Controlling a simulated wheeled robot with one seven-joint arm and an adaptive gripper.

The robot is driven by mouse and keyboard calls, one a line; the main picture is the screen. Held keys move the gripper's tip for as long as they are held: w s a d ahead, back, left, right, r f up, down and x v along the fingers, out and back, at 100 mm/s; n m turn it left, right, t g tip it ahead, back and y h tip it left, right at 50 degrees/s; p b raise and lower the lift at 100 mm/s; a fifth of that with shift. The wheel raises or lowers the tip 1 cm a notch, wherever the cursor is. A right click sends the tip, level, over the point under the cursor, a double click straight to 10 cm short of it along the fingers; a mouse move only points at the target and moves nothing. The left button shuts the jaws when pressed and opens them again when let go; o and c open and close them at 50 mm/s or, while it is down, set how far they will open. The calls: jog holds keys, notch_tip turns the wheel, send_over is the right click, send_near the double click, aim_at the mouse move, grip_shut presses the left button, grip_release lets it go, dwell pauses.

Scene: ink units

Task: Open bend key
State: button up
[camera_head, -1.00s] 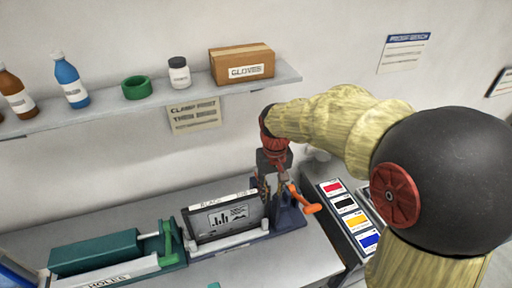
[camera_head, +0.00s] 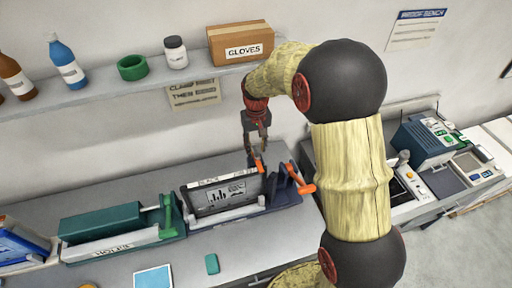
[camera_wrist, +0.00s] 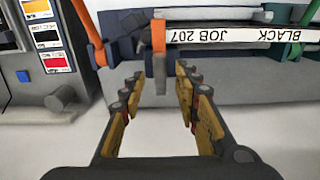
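The dark ink unit (camera_head: 225,195), with a picture panel and a label on top, stands on the bench; its label reads BLACK JOB 207 in the wrist view (camera_wrist: 215,36). A small upright orange tab (camera_head: 259,166) sits at its right end; the wrist view shows the orange tab (camera_wrist: 158,38) with a grey lower part. A larger orange lever (camera_head: 302,188) sticks out at the far right; it shows at the left in the wrist view (camera_wrist: 90,35). Neither is marked as the bend key. My gripper (camera_head: 257,150) is open and empty above the tab, which lies just beyond and between the fingertips (camera_wrist: 158,80).
A shelf (camera_head: 110,95) with bottles and a gloves box (camera_head: 240,42) hangs above. A colour-swatch panel (camera_wrist: 48,40) stands beyond the lever.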

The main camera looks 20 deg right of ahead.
jog(key=shift+f, duration=0.55)
jog(key=c, duration=0.8)
grip_shut()
